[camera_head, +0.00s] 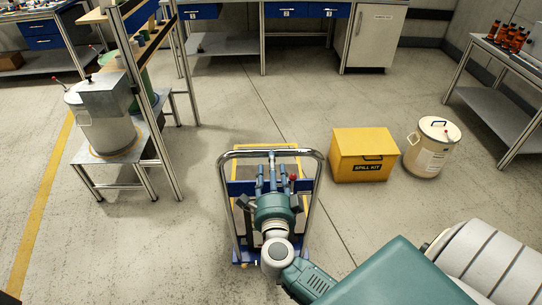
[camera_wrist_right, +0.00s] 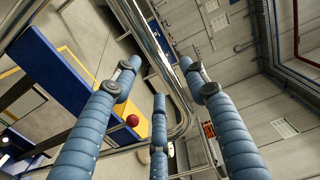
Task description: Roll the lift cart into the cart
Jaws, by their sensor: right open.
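The lift cart (camera_head: 238,188) stands on the floor at the lower middle of the head view. My right gripper (camera_head: 271,165) is open at the handle, partly hiding the cart. In the right wrist view its blue fingers (camera_wrist_right: 160,78) are spread, with the chrome handle (camera_wrist_right: 150,45) and the red knob (camera_wrist_right: 132,120) beyond them; contact is unclear. I cannot make out a separate second cart. My left gripper is out of view.
A yellow spill kit box (camera_head: 362,158) and a white drum (camera_head: 432,148) stand right of the cart. A metal stand (camera_head: 150,155) with a container (camera_head: 103,115) is at left. Benches line the back and right. Floor beyond the cart is clear.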

